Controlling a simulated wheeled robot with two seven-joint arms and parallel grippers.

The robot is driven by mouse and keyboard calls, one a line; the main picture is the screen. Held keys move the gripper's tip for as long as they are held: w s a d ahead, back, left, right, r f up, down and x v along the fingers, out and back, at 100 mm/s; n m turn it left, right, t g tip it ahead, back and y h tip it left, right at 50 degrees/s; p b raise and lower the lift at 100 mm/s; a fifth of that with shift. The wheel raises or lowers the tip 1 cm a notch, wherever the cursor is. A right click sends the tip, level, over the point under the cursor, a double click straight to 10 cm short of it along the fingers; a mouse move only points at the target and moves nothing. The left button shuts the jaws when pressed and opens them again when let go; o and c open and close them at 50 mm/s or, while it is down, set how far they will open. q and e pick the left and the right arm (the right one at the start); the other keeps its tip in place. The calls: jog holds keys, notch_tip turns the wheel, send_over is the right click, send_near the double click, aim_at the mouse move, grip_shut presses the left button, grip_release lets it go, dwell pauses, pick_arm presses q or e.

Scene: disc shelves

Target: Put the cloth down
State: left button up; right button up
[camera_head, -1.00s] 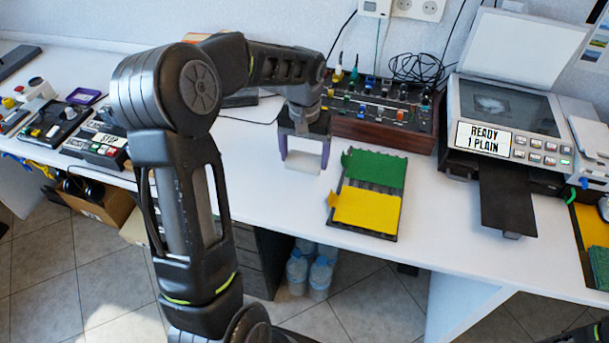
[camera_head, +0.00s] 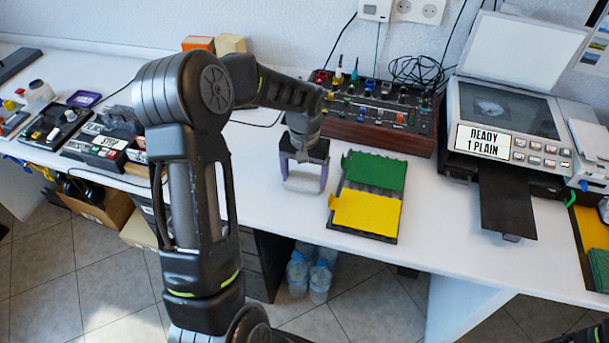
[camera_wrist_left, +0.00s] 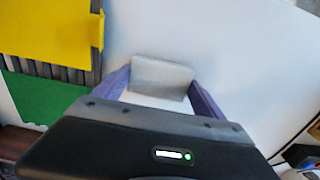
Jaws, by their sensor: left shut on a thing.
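My left gripper (camera_head: 304,181) is shut on a small white-grey cloth (camera_head: 301,186), held flat between its two purple fingers. It is over the white table (camera_head: 262,205), just left of the rack with the green and yellow cloths. In the left wrist view the cloth (camera_wrist_left: 161,77) spans the gap between the fingertips (camera_wrist_left: 160,84), with bare white table around it. I cannot tell whether the cloth touches the table. My right gripper is not in view.
A dark ribbed rack (camera_head: 384,191) bears a green cloth (camera_head: 375,170) and a yellow cloth (camera_head: 366,212). A wooden-sided control panel (camera_head: 378,134) stands behind. A printer (camera_head: 508,105) with a black tray (camera_head: 506,200) is at the right.

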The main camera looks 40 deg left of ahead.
aim_at(304, 180)
pick_arm(q)
jog(key=shift+f, duration=0.15)
jog(key=o, duration=1.1)
jog(key=shift+r, duration=0.3)
notch_tip(304, 180, up, 12)
jog(key=shift+f, duration=0.1)
jog(key=shift+f, duration=0.1)
dwell(0.3)
